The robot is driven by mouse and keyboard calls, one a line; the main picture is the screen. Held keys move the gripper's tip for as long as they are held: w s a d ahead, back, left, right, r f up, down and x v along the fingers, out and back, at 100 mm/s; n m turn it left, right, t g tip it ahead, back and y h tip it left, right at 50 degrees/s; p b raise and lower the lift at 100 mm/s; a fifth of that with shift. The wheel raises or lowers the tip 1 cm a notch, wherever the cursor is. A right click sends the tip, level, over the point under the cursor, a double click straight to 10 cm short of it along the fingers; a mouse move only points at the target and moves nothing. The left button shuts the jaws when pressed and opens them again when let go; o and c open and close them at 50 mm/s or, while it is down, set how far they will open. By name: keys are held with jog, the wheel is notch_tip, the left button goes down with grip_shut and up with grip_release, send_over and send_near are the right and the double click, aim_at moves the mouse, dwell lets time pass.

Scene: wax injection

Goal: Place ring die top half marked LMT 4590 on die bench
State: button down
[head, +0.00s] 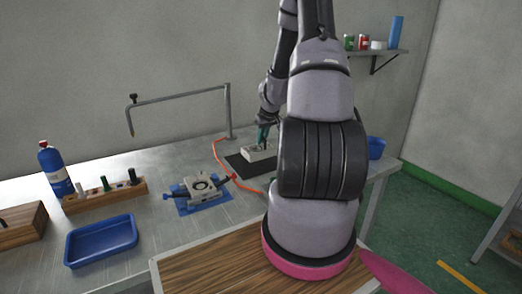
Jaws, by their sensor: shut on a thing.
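My gripper (263,143) is at the back of the metal bench, pointing down. It is shut on a pale grey die half (257,154), which is at the dark mat (238,167). I cannot tell whether the die half touches the mat or is just above it. Its marking is too small to read. Another grey metal die piece (201,186) with a round opening sits on a blue base (190,207) at the middle of the bench. My arm hides part of the bench to the right of the gripper.
A blue tray (101,261), a wooden rack (104,200) with several pegs and a blue bottle (54,169) stand at left. A red-orange cable (234,179) crosses between the blue base and the mat.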

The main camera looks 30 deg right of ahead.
aim_at(262, 147)
jog(key=shift+f, duration=2.1)
jog(key=shift+f, duration=0.1)
jog(key=c, duration=0.9)
grip_release()
